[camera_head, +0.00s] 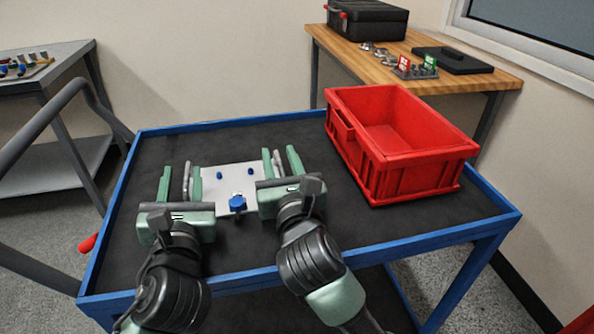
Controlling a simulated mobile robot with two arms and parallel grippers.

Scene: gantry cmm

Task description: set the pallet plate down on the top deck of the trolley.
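The pallet plate (226,181) is a pale grey plate with blue pieces on it and a grey bar handle at its left and right ends. It appears to lie flat on the black top deck (330,225) of the blue-framed trolley, left of the red crate. My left gripper (181,170) is open, its green fingers on either side of the left handle (187,180) with a gap. My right gripper (279,152) is open around the right handle (278,164). The plate's underside and its contact with the deck are hidden.
A red crate (373,165) fills the deck's right rear. Free deck lies at the front right. Behind stands a wooden bench (390,78) with a black case (367,20), a black flat box (453,60) and small parts. A grey table (50,75) is at far left, beyond the trolley's push handle (40,120).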

